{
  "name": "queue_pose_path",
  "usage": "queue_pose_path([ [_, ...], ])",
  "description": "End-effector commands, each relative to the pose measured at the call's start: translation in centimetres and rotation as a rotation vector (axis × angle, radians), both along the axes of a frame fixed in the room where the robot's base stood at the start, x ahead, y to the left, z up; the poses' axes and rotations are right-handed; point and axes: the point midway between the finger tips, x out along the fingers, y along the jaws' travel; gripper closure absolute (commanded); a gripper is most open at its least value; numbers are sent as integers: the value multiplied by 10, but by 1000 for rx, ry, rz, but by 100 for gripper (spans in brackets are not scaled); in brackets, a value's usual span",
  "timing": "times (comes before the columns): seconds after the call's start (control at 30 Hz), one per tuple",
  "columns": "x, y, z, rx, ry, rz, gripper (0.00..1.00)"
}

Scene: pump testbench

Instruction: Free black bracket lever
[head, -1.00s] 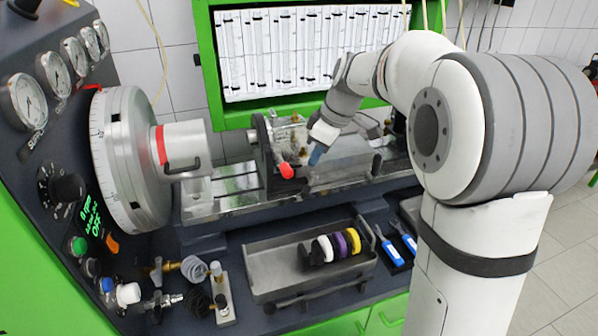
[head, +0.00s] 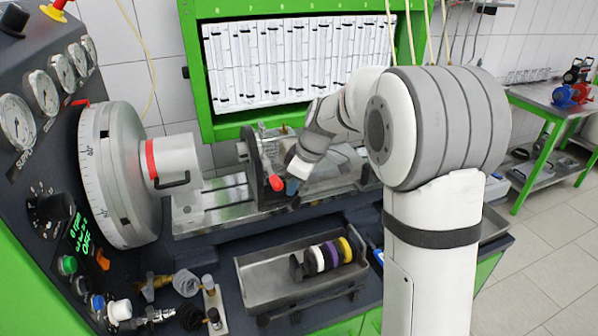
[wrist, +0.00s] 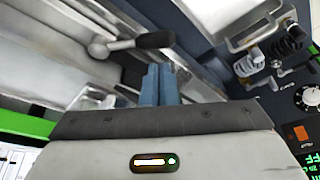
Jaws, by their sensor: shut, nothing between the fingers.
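The black bracket (head: 256,165) stands upright on the bench rail in the head view. A red-tipped lever (head: 277,183) sticks out at its front. My gripper (head: 292,187) is just right of the red tip, its blue fingers shut and empty. I cannot tell whether they touch it. In the wrist view my shut fingers (wrist: 158,80) point towards the metal rail. A lever with a dark handle (wrist: 155,40) and a silver ball end (wrist: 97,49) lies just beyond the fingertips. I cannot tell whether this is the same lever. My arm hides the rail's right part.
A metal tray (head: 255,290) with several coloured rings (head: 335,253) stands in front of the rail. The large round drum (head: 115,175) is at the left, beside the gauge panel (head: 45,95). Hoses and fittings (head: 185,285) lie at the front left.

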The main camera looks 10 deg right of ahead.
Motion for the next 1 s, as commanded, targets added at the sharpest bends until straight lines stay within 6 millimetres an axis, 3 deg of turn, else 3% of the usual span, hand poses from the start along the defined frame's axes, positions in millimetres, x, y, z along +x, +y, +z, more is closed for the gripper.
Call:
queue_pose_path([
  [0.3,4,8,-24,-1,0,1,100],
  [1.0,0,15,-25,0,-2,81,100],
])
